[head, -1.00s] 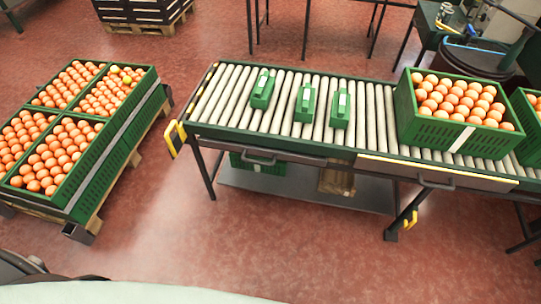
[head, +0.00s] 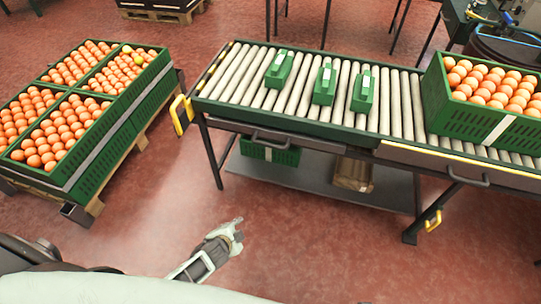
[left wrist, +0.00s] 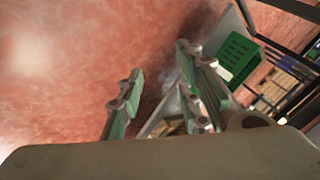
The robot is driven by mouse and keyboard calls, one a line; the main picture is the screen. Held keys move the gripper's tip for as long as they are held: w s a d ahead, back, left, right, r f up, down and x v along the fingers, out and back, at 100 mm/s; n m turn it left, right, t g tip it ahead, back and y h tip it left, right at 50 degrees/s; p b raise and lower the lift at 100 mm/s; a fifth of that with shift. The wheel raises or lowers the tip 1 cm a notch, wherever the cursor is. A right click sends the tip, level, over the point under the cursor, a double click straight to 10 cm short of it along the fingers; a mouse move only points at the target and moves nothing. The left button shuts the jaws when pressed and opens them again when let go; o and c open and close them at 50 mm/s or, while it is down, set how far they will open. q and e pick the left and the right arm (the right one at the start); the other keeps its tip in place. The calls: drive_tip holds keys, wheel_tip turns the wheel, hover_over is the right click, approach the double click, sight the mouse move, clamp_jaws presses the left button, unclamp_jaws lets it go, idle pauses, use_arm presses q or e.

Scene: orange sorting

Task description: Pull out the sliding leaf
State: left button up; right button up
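The left front has a grey bar handle (head: 270,141). The right front (head: 420,160) has a pale, yellowish top edge and its own bar handle (head: 468,176). Both look flush with the frame; I cannot tell which is the sliding leaf. My left gripper (head: 236,230) is low over the floor in front of the conveyor, apart from both handles. In the left wrist view its fingers (left wrist: 162,96) stand apart with nothing between them. My right gripper is not in view.
Rollers (head: 308,85) carry several green blocks (head: 324,85) and an orange-filled crate (head: 460,120). Below, a shelf (head: 310,180) holds a green crate (head: 268,152) and a brown box (head: 352,173). Yellow brackets (head: 179,115) protrude left. Full crates (head: 88,185) stand left; floor between is clear.

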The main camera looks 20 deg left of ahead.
use_arm(q)
drive_tip(key=w+d+r+m+t+b, duration=0.2)
drive_tip(key=w+r+m+t+b, duration=0.35)
drive_tip(key=w, duration=0.75)
drive_tip(key=m+t+b, duration=0.2)
drive_tip(key=t+b, duration=0.1)
drive_tip(key=b, duration=0.2)
approach(270, 145)
drive_tip(key=w, duration=0.3)
drive_tip(key=shift+g+h, duration=0.25)
drive_tip(key=shift+h, duration=0.05)
drive_tip(key=x, duration=0.2)
drive_tip(key=b+x, duration=0.1)
drive_tip(key=x, duration=0.4)
drive_tip(key=shift+w+a+f+b, duration=0.25)
drive_tip(key=shift+w+f+b, duration=0.05)
drive_tip(key=shift+f+b, duration=0.15)
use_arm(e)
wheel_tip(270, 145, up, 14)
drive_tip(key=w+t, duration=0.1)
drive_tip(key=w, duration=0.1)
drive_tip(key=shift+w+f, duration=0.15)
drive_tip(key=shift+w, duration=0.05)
use_arm(q)
drive_tip(key=shift+c, duration=0.6)
clamp_jaws()
